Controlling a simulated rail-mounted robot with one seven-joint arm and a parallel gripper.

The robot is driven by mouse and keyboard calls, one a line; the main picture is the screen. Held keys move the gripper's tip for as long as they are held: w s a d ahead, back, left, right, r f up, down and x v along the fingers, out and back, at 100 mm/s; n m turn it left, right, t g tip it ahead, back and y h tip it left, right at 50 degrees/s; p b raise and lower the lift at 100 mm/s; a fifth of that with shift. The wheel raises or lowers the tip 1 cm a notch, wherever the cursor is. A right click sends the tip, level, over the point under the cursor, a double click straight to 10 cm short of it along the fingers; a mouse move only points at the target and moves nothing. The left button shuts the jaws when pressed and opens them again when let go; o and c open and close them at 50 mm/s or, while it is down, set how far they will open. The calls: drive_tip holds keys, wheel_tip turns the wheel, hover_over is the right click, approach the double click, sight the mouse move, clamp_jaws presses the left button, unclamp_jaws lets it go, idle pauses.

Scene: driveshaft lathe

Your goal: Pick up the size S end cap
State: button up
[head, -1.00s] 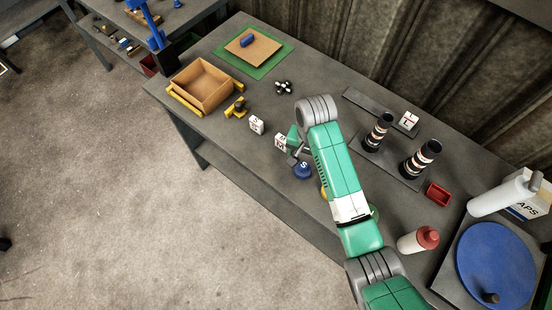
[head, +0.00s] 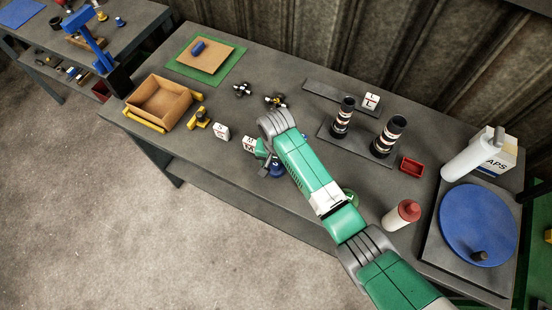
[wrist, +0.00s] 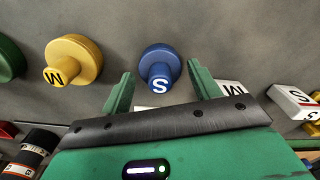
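The size S end cap is a blue disc with a knob marked S. In the wrist view the end cap (wrist: 160,64) stands on the table between the two green fingers of my gripper (wrist: 161,85), slightly beyond their tips. The fingers are apart with a gap on each side of the knob, and nothing is held. In the head view the blue cap (head: 277,171) shows just below my gripper (head: 264,156), partly covered by my arm.
A yellow M cap (wrist: 73,62) and a green cap (wrist: 8,58) stand left of it in the wrist view. White marked blocks (head: 221,132) stand nearby. Behind are dark ringed cylinders (head: 388,136), black multi-armed parts (head: 243,90) and a wooden box (head: 158,101).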

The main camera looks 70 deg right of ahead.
drive_tip(key=c, duration=0.7)
drive_tip(key=shift+o, duration=0.2)
drive_tip(key=shift+r, duration=0.3)
wheel_tip(320, 180, up, 3)
drive_tip(key=shift+r+p, duration=0.2)
drive_tip(key=shift+p, duration=0.3)
drive_tip(key=s+a+p, duration=0.1)
drive_tip(key=s+a, duration=0.3)
drive_tip(key=a, duration=0.3)
drive_tip(key=s+a+r+p, duration=0.1)
drive_tip(key=s+a, duration=0.2)
drive_tip(key=a, duration=0.4)
drive_tip(key=shift+s, duration=0.35)
